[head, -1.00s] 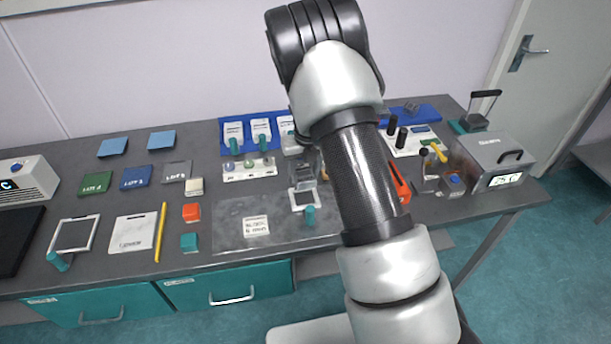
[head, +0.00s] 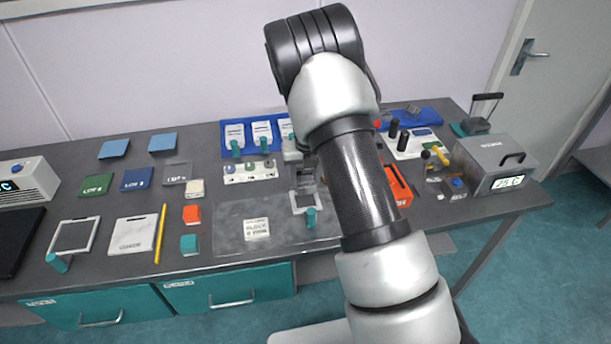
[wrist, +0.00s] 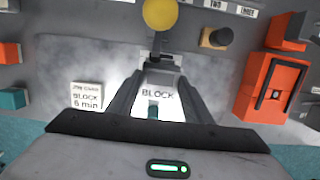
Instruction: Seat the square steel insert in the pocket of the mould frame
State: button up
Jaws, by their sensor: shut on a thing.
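My gripper (wrist: 160,62) points down in the wrist view, its fingers close together on a small grey piece that I take for the square steel insert; most of it is hidden between the fingers. In the head view my gripper (head: 304,182) shows partly beside my arm, over the mould frame. I cannot tell whether the insert touches the pocket.
A label card (head: 256,229) lies on the mat, left of the frame. An orange box (wrist: 270,88) stands to the right. A rack (head: 250,171) with knobs and a blue tray (head: 262,121) are behind. A second frame (head: 75,235) lies far left.

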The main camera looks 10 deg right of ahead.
aim_at(306, 181)
jog(key=shift+w+f+b, duration=0.15)
jog(key=shift+f+b, duration=0.95)
jog(key=shift+f, duration=0.85)
jog(key=shift+f+b, duration=0.65)
jog(key=shift+f, duration=0.55)
jog(key=o, duration=1.6)
